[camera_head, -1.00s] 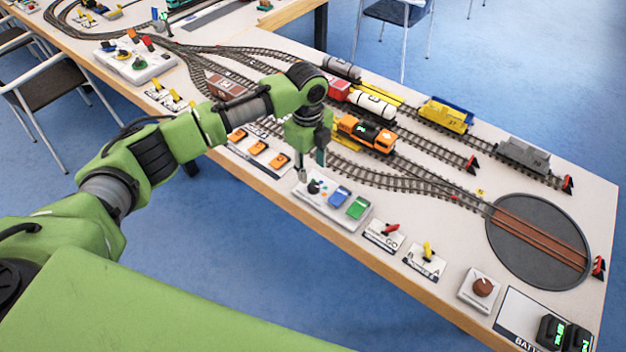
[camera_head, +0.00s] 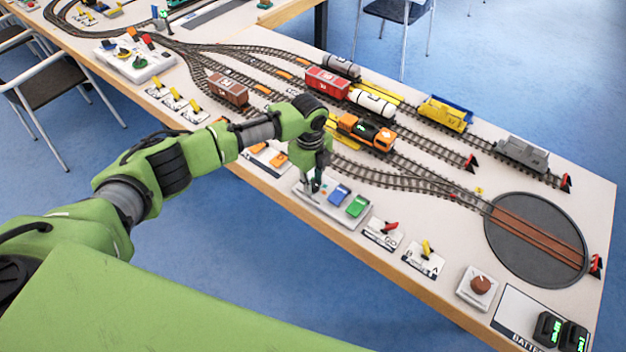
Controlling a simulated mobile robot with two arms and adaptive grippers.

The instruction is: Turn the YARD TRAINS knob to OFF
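A white control panel (camera_head: 335,213) lies near the table's front edge, with a blue switch (camera_head: 339,194) and a green switch (camera_head: 357,207) on it. At its left end is a small dark knob, now mostly hidden by my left gripper (camera_head: 316,183). I cannot read the panel's labels, so I cannot confirm that it says YARD TRAINS. My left gripper points down over that end of the panel, at or around the knob. Contact and finger opening are too small to tell. My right gripper is not in view.
An orange locomotive (camera_head: 366,132) stands on the track just behind the panel. A red lever (camera_head: 389,227), a yellow lever (camera_head: 427,249) and a brown knob (camera_head: 481,285) sit to the right. Another white panel (camera_head: 135,64) with coloured knobs is far left.

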